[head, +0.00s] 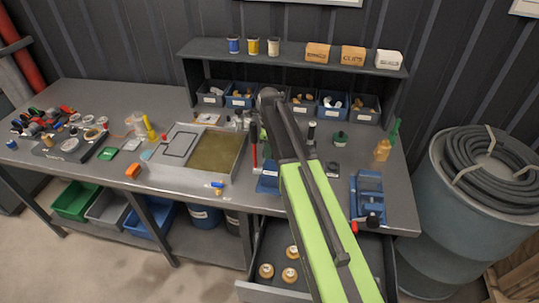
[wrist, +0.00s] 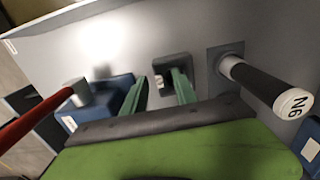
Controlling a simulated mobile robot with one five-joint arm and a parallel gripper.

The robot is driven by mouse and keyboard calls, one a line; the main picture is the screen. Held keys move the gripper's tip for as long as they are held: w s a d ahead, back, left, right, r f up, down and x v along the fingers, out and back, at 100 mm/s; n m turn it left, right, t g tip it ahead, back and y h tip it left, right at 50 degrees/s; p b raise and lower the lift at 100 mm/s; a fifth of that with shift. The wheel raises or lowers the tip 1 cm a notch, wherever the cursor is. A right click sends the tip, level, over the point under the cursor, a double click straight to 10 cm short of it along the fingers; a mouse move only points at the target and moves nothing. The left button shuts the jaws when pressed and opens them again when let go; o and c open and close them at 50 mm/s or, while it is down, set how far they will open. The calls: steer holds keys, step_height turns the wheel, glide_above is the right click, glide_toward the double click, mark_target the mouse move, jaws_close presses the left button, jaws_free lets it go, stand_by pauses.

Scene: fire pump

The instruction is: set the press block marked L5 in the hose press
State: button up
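In the wrist view, my gripper (wrist: 160,82) has two green fingers set apart, with nothing seen held between them. A dark square block with a hollow (wrist: 172,70) lies just beyond the right finger, which partly covers it. A black cylinder (wrist: 268,88) with a white end marked N6 stands on a dark square plate to the right. In the head view, my arm hides most of the gripper's surroundings. A blue press (head: 370,198), likely the hose press, stands at the bench's right front. I can read no L5 mark. Several round tan pieces (head: 267,271) lie in the open drawer.
A red-handled tool (wrist: 40,115) and a blue box (wrist: 105,100) are left of my fingers. The framed tray (head: 215,152) and loose parts fill the bench's left. A shelf (head: 290,55) with bins stands behind; a barrel with coiled hose (head: 490,165) stands right.

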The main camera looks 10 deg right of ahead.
jaws_close()
stand_by(1.2)
